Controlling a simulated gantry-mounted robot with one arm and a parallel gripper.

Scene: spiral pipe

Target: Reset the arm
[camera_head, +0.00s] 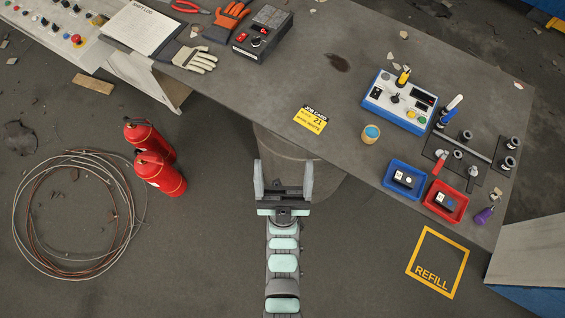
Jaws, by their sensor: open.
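My gripper (284,178) is open and empty. Its two grey fingers point up the picture, with nothing between them but the view of a grey cylindrical support under the table. It shows just off the near edge of the grey table (270,95). My arm runs straight down from it to the bottom edge of the picture, in the middle.
On the table's right are a white-and-blue control box (400,101), a blue tray (405,179), a red tray (445,202) and a pipe fixture (468,152). Floor beside my arm is clear.

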